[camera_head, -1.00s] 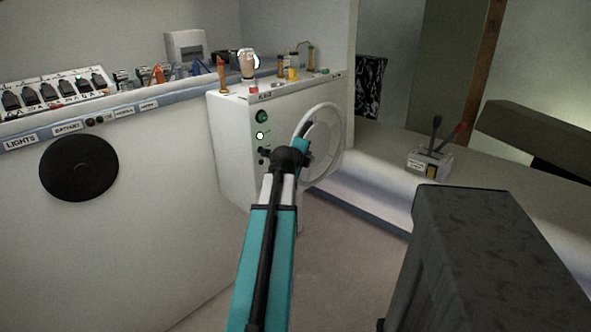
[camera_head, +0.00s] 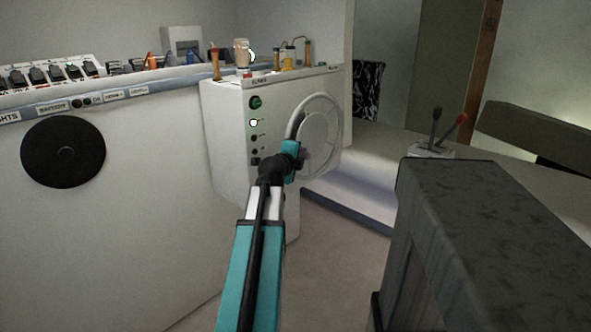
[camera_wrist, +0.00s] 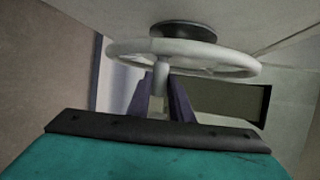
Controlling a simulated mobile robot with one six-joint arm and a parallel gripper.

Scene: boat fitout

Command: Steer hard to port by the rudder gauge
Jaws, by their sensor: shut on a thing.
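The white steering wheel (camera_head: 318,137) stands on the side of the white helm console (camera_head: 226,147). In the wrist view the wheel (camera_wrist: 215,58) spans the upper middle, with its dark hub (camera_wrist: 183,32) behind it. My gripper (camera_wrist: 163,92) is shut on a pale peg-like handle (camera_wrist: 161,74) that sticks out from the wheel's rim. In the head view my arm hides the gripper's tips and the wheel's lower left. I cannot make out a rudder gauge in either view.
A dark block-like seat (camera_head: 490,210) stands at the near right. A control box with a black and a red lever (camera_head: 450,130) is behind it. Jars and tools line the console top. A round black disc (camera_head: 63,152) is on the left panel.

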